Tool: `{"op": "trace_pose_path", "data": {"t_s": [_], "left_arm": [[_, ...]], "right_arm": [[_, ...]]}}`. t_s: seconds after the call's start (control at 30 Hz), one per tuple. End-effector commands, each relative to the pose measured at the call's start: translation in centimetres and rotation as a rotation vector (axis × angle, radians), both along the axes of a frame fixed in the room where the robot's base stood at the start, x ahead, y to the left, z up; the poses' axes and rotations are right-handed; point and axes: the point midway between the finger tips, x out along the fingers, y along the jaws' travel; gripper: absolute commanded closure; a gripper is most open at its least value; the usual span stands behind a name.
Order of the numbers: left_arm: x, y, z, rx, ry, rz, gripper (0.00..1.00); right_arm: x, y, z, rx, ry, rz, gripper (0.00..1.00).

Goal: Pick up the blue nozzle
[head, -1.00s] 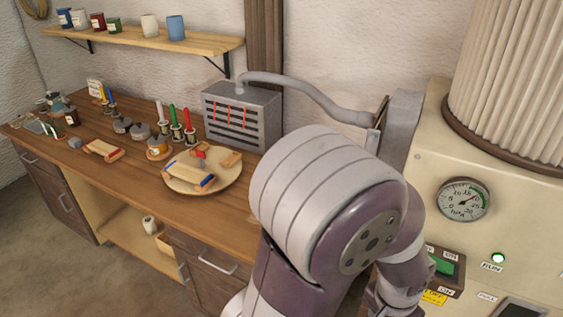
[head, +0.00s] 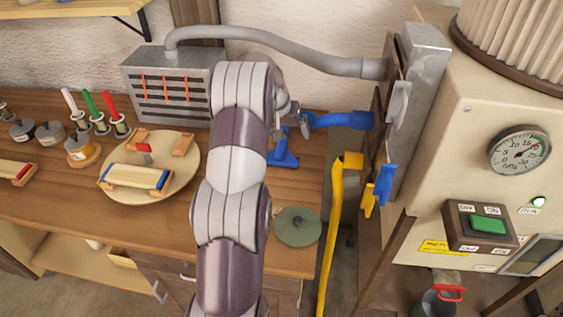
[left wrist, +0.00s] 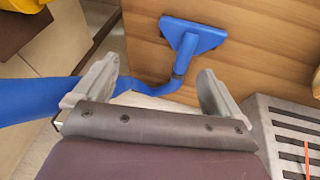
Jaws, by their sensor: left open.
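The blue nozzle (head: 285,159) shows in the head view just past my left gripper. Its flat head is low by the bench and a blue tube runs right from it toward the grey cabinet. In the left wrist view the nozzle's head (left wrist: 194,36) lies over the wood top, and its bent neck and tube run left behind one finger. My left gripper (head: 297,123) is open. In the left wrist view the neck shows between the fingers of that gripper (left wrist: 157,72); I cannot tell whether they touch it. My forearm and wrist hide part of the nozzle. My right gripper is not in view.
A grey slotted box (head: 170,88) with a hose stands behind my wrist. A yellow tube (head: 334,235) stands upright to the right, near the cream machine (head: 480,110). A round green disc (head: 297,226) and a round wooden board (head: 150,192) flank my arm.

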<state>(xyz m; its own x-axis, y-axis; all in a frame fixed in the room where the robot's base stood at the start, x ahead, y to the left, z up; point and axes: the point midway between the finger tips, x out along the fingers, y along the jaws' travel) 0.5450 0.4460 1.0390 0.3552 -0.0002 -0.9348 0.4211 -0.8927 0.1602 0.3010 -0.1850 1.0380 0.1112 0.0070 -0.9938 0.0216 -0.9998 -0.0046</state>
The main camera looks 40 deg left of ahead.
Motion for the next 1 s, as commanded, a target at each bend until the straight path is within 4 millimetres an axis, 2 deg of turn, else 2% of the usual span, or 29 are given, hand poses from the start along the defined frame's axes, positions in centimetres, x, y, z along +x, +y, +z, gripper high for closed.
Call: {"op": "trace_pose_path", "data": {"t_s": [0.03,0.1,0.2,0.47,0.67,0.77,0.8,1.0], "left_arm": [[0.4,2.8,-1.3,-0.002,-0.022,0.033,0.02],[0.7,5.5,-1.8,-0.001,-0.046,0.057,0.02],[1.1,7.2,-2.6,-0.002,-0.063,0.073,0.02],[3.5,7.5,-7.4,-0.002,-0.067,0.074,0.02],[4.3,7.3,-9.7,-0.001,-0.066,0.074,0.02],[4.8,6.9,-11.6,-0.002,-0.065,0.074,0.02],[5.1,7.0,-12.4,-0.001,-0.067,0.075,0.02],[5.7,7.0,-13.6,0.000,-0.068,0.074,0.02]], "right_arm": [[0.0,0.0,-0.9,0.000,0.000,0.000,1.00],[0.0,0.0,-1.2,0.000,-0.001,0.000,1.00],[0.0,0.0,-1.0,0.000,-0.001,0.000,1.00],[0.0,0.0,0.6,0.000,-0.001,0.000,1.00],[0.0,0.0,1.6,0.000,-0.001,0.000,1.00],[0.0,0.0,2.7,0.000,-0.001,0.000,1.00],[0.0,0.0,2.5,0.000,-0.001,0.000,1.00],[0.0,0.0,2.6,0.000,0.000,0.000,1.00]]}}
